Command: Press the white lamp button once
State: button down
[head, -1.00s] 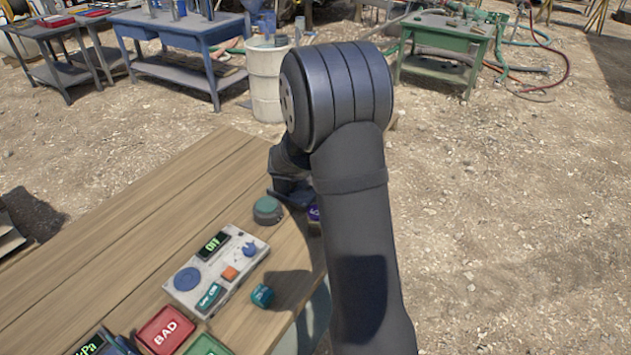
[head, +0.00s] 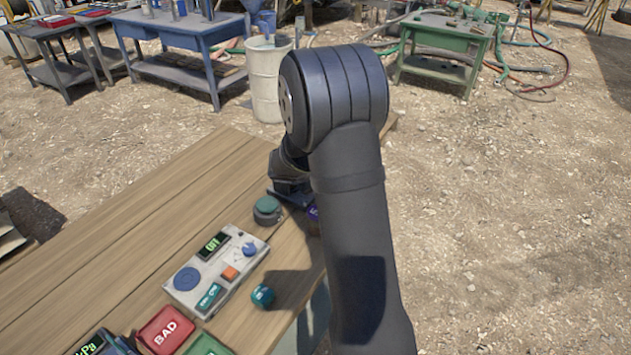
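A pale control box (head: 215,268) lies on the wooden table. A round teal-topped piece (head: 267,205) on a dark base stands behind the box. My gripper (head: 287,195) is low over the table just right of that piece, beyond the box. My arm hides most of it, so its opening does not show.
A red BAD tray (head: 166,331), a green tray (head: 208,346) and a kPa gauge (head: 96,345) are at the table's front. A small teal object (head: 262,296) sits right of the box. A purple object (head: 313,213) is partly behind my arm. The table's left is clear.

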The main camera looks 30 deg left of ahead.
jog(key=shift+f, duration=0.35)
dwell(0.5)
jog(key=shift+r, duration=1.05)
jog(key=shift+r, duration=2.5)
notch_tip(320, 180, up, 4)
jog(key=shift+f, duration=0.1)
